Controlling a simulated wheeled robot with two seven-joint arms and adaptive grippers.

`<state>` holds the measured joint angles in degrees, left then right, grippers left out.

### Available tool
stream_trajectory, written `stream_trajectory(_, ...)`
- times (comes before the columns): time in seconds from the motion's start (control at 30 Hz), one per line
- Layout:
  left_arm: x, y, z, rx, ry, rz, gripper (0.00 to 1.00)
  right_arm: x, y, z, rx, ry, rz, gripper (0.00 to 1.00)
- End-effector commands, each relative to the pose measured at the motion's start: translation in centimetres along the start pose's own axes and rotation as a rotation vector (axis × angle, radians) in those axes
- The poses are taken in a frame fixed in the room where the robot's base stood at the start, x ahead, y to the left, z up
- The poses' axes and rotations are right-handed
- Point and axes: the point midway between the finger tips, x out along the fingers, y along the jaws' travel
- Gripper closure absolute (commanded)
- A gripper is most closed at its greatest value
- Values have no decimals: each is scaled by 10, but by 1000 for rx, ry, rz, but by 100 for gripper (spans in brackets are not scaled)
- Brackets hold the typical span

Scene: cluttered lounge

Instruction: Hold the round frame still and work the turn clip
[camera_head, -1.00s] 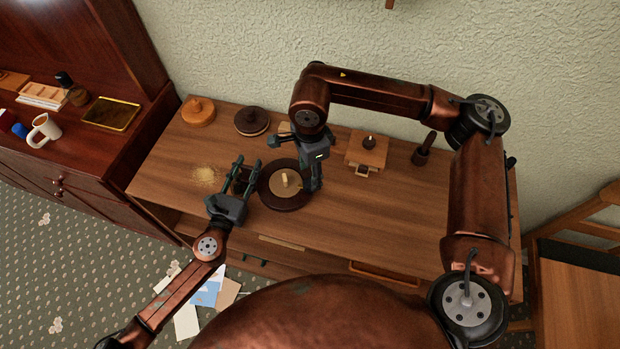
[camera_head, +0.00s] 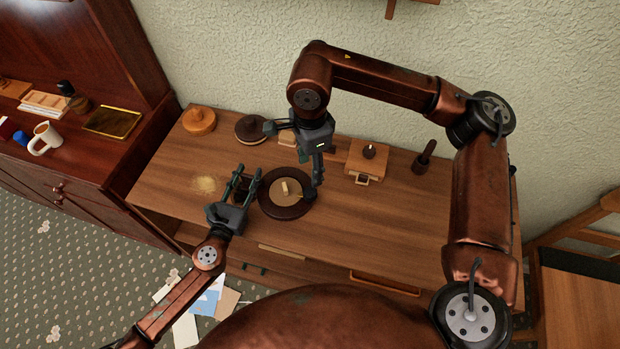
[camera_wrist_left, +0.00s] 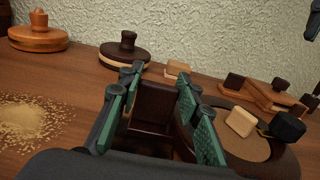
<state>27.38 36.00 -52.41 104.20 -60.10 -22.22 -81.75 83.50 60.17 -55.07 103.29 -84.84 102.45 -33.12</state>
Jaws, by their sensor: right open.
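The round frame (camera_head: 272,207) is a dark ring around a tan disc, lying on the wooden table. A pale block (camera_head: 285,188) stands on the disc and also shows in the left wrist view (camera_wrist_left: 241,122). A dark knob (camera_head: 309,195) with a thin brass-coloured tongue, apparently the turn clip, sits at the ring's right side. The left wrist view shows its dark knob (camera_wrist_left: 287,126). My left gripper (camera_head: 243,178) is closed around a dark block (camera_wrist_left: 155,103) at the frame's left side. My right gripper (camera_head: 293,157) is open, with one finger just above the knob.
Sawdust-like grains (camera_head: 206,186) lie left of the frame. Behind are an orange lidded round piece (camera_head: 199,121), a dark round piece (camera_head: 250,128) and a wooden block fixture (camera_head: 367,161). A dark peg (camera_head: 424,158) stands further right. The table's right front is clear.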

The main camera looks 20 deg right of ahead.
Motion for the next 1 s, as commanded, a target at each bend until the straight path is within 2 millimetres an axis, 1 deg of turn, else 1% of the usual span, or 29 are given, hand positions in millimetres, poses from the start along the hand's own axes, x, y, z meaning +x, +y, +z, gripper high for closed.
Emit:
stream_trajectory(0.03,0,0,-1,0,1,0,64,0,0,0,0,0,0,54)
stream_trajectory(0.27,0,0,0,0,1,0,48,0,0,0,0,0,0,54)
stream_trajectory(0.53,0,0,0,0,0,0,48,0,0,0,0,0,0,54)
stream_trajectory(0.63,-6,0,-1,0,2,1,48,0,0,0,0,0,0,54)
stream_trajectory(0.77,-24,1,-2,0,3,1,48,0,0,0,0,0,0,54)
stream_trajectory(1.0,-76,1,-2,-1,3,2,48,0,0,0,0,0,0,54)
